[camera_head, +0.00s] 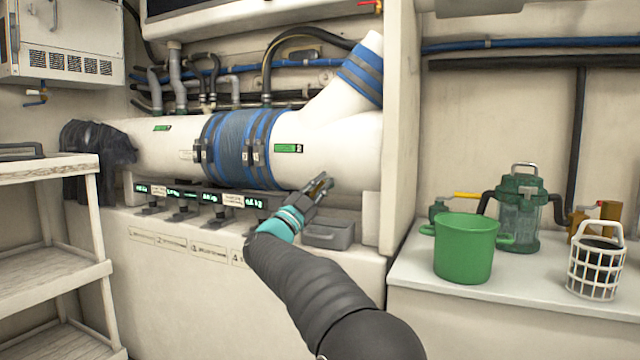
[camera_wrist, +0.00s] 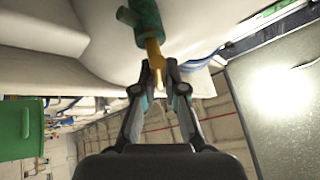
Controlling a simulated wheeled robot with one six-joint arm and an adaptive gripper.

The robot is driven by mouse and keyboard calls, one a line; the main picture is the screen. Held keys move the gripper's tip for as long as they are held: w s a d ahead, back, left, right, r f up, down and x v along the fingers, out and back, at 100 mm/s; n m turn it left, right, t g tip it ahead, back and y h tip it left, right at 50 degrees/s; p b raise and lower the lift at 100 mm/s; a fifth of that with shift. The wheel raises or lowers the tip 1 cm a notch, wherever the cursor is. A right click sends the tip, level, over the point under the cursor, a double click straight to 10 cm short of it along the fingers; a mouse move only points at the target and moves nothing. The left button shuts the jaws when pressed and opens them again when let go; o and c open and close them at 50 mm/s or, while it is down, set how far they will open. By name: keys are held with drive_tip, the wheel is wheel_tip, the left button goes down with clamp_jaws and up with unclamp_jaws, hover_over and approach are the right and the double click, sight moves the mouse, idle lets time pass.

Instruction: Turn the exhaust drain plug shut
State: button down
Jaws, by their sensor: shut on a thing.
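The exhaust drain plug shows in the wrist view as a brass-yellow handle (camera_wrist: 153,48) on a green fitting (camera_wrist: 143,20), against the white exhaust pipe. My gripper (camera_wrist: 162,75) is shut on the brass handle, with a finger on either side of its end. In the head view my gripper (camera_head: 322,184) is at the lower right end of the large white pipe (camera_head: 340,145), above a small grey tray (camera_head: 328,234). There the fingers hide most of the plug, and its turn angle cannot be read.
Blue hose bands (camera_head: 232,148) wrap the pipe. A row of small labelled fittings (camera_head: 205,198) lies left of my gripper. A white upright panel (camera_head: 397,120) stands close on the right. Beyond it, a green bucket (camera_head: 466,250), a strainer (camera_head: 520,215) and a white basket (camera_head: 594,270) stand on a counter.

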drive_tip(key=m+g+h+p, duration=0.1)
drive_tip(key=m+g, duration=0.1)
drive_tip(key=m, duration=0.2)
drive_tip(key=m+g+h+p, duration=0.1)
drive_tip(key=m+g, duration=0.2)
drive_tip(key=m, duration=0.1)
drive_tip(key=shift+d+f+h, duration=0.2)
drive_tip(key=shift+h, duration=0.1)
drive_tip(key=shift+s+d+f+m+g+p, duration=0.1)
drive_tip(key=shift+f+m+g+p, duration=0.1)
drive_tip(key=shift+m+g+p, duration=0.8)
drive_tip(key=shift+f+m+g+p, duration=0.2)
drive_tip(key=shift+m+g+p, duration=0.2)
drive_tip(key=shift+m, duration=1.1)
drive_tip(key=c, duration=1.2)
unclamp_jaws()
drive_tip(key=v, duration=1.2)
drive_tip(key=shift+s+r, duration=0.1)
drive_tip(key=shift+r, duration=0.1)
